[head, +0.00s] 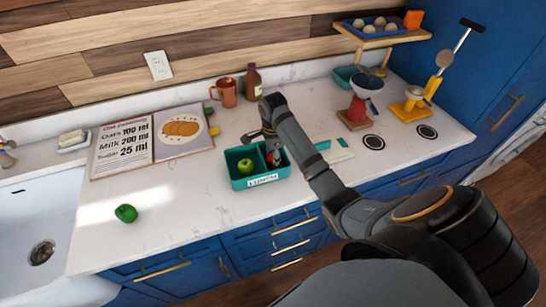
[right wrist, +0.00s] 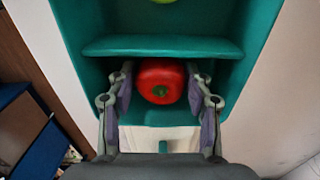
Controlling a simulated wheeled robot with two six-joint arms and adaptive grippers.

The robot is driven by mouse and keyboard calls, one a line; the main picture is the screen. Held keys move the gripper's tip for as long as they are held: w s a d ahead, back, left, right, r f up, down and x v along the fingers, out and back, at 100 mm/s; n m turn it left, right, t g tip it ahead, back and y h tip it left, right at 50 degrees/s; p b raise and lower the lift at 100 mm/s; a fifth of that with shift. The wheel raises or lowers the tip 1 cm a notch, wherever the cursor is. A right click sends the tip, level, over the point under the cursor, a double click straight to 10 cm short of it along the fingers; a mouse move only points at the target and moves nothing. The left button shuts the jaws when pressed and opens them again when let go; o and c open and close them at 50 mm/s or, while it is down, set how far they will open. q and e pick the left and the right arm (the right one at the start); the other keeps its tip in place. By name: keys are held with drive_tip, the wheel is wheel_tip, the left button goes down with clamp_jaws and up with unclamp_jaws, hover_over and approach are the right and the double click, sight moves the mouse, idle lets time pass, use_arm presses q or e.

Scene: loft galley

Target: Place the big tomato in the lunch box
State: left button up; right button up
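The lunch box (head: 240,184) is a teal two-compartment box with a label on the counter. It also shows in the right wrist view (right wrist: 240,60). The big tomato (right wrist: 160,82) is red with a green stem and lies within the compartment nearer my right gripper. In the head view the tomato is hidden behind the gripper. My right gripper (head: 275,158) points down into the right compartment. In the right wrist view its fingers (right wrist: 160,88) stand on either side of the tomato, with narrow dark gaps showing. My left gripper is not in view.
A green apple (head: 245,166) sits in the left compartment. A green pepper (head: 126,213) lies on the counter near the sink (head: 35,220). An open recipe book (head: 122,145), copper mug (head: 227,93) and brown bottle (head: 253,82) stand behind.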

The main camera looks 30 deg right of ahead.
drive_tip(key=o, duration=0.3)
drive_tip(key=shift+w+d, duration=0.1)
drive_tip(key=shift+d, duration=0.05)
drive_tip(key=shift+o, duration=0.2)
drive_tip(key=shift+r, duration=0.45)
wheel_tip(320, 180, up, 3)
drive_tip(key=shift+f, duration=0.1)
wheel_tip(320, 180, up, 9)
drive_tip(key=p, duration=0.9)
drive_tip(key=shift+f, duration=0.15)
